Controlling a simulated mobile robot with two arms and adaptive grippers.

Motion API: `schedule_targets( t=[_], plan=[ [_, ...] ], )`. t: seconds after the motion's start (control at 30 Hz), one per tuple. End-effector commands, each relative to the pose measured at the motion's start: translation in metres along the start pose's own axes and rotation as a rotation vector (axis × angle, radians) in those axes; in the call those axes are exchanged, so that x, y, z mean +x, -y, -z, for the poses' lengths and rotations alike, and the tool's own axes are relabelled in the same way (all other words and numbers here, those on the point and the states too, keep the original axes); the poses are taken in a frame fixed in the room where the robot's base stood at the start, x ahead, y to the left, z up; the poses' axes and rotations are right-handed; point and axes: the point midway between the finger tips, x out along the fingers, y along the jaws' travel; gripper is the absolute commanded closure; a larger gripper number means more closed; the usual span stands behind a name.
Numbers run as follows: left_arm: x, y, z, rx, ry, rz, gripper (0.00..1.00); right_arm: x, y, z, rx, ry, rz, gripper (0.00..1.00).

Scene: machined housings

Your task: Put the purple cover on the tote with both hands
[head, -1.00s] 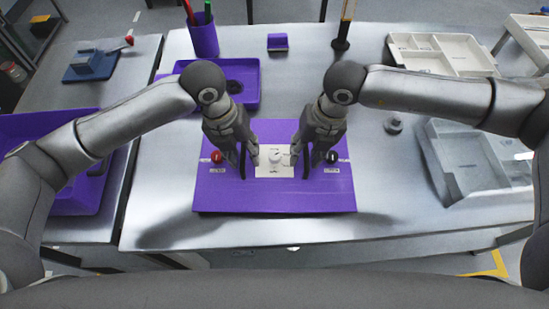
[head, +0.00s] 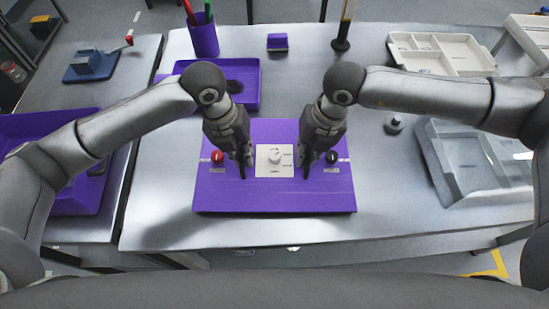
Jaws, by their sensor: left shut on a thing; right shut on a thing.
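The purple cover (head: 274,198) lies as a wide flat panel near the table's front edge. It bears a white plate with a dial (head: 274,157), a red knob (head: 217,156) at left and a black knob (head: 332,157) at right. My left gripper (head: 246,171) is shut on the cover between the red knob and the white plate. My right gripper (head: 307,170) is shut on it between the plate and the black knob. The fingers hide the gripped spots. I cannot tell whether the tote is under the cover.
A purple tray (head: 252,103) stands behind the cover, near a purple pen cup (head: 204,40). A large purple bin (head: 72,203) is on the left table. A grey tray (head: 450,190) and a cream divided tray (head: 440,70) stand at right. A small grey part (head: 394,124) is nearby.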

Motion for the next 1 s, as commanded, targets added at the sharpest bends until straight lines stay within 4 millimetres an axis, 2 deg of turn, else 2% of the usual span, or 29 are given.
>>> schedule_targets(
  t=[0.27, 0.7, 1.0],
  plan=[
    [-0.011, 0.002, -0.001, -0.001, 0.001, -0.001, 1.0, -0.011, -0.002, -0.001, 0.001, 0.001, 0.002, 1.0],
    [-0.047, 0.008, 0.0, -0.001, 0.001, -0.002, 1.0, -0.047, -0.008, 0.0, 0.002, 0.0, 0.002, 1.0],
    [-0.049, 0.009, -0.001, -0.002, 0.001, -0.003, 1.0, -0.049, -0.008, 0.0, 0.002, 0.0, 0.003, 1.0]
  ],
)
